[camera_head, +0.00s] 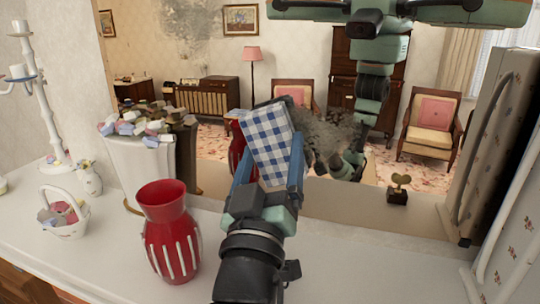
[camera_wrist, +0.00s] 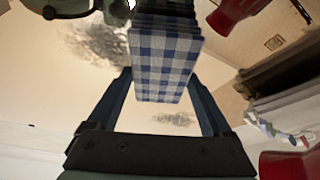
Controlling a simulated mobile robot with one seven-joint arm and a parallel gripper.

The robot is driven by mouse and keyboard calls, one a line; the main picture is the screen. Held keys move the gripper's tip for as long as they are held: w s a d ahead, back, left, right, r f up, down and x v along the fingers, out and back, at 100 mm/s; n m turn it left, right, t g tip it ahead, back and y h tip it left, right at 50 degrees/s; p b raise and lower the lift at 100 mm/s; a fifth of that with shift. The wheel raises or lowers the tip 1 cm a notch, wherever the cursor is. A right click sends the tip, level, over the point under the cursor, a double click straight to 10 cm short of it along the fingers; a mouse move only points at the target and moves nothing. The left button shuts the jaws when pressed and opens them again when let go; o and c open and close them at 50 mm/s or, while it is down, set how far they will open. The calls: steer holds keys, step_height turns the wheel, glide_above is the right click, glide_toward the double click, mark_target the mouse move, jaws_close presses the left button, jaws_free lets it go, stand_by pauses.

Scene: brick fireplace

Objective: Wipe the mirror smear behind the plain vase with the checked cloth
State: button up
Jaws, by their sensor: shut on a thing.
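My gripper (camera_head: 268,175) is shut on the blue-and-white checked cloth (camera_head: 267,136), held upright in front of the mirror (camera_head: 340,195). In the wrist view, the cloth (camera_wrist: 163,65) stands between the fingers (camera_wrist: 160,100); I cannot tell whether it touches the glass. A dark smear (camera_head: 330,140) shows just right of the cloth, partly hidden. Another smear (camera_head: 185,28) is at upper left. The wrist view also shows a dark smear (camera_wrist: 95,45) and a fainter one (camera_wrist: 175,118). A plain white vase (camera_head: 143,172) stands left, filled with pale pieces.
A red vase with white stripes (camera_head: 172,238) stands close left of my arm. A white basket (camera_head: 63,218), small jug (camera_head: 88,180) and candelabra (camera_head: 45,110) are farther left. A gold heart ornament (camera_head: 398,190) is at right. The shelf (camera_head: 350,260) is clear right of my arm.

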steer(key=shift+w+d, duration=0.1)
steer(key=shift+w, duration=0.1)
steer(key=d+p, duration=0.2)
steer(key=s+d+p, duration=0.1)
steer(key=d+p, duration=0.1)
steer(key=d, duration=0.1)
steer(key=s+d+p, duration=0.1)
steer(key=d, duration=0.1)
steer(key=shift+s+d+r+p, duration=0.15)
steer(key=shift+d+p, duration=0.05)
steer(key=shift+p, duration=0.2)
steer(key=shift+s+d+f, duration=0.1)
steer(key=shift+s+d, duration=0.1)
steer(key=shift+d, duration=0.4)
steer(key=shift+s+d+f, duration=0.1)
steer(key=shift+s+d, duration=0.1)
steer(key=shift+d, duration=0.35)
steer(key=shift+s+d+f+b, duration=0.15)
steer(key=shift+d+b, duration=0.2)
steer(key=shift+b, duration=0.3)
steer(key=shift+s+d+b, duration=0.15)
steer(key=shift+d+b, duration=0.35)
steer(key=shift+d, duration=0.05)
steer(key=shift+r, duration=0.25)
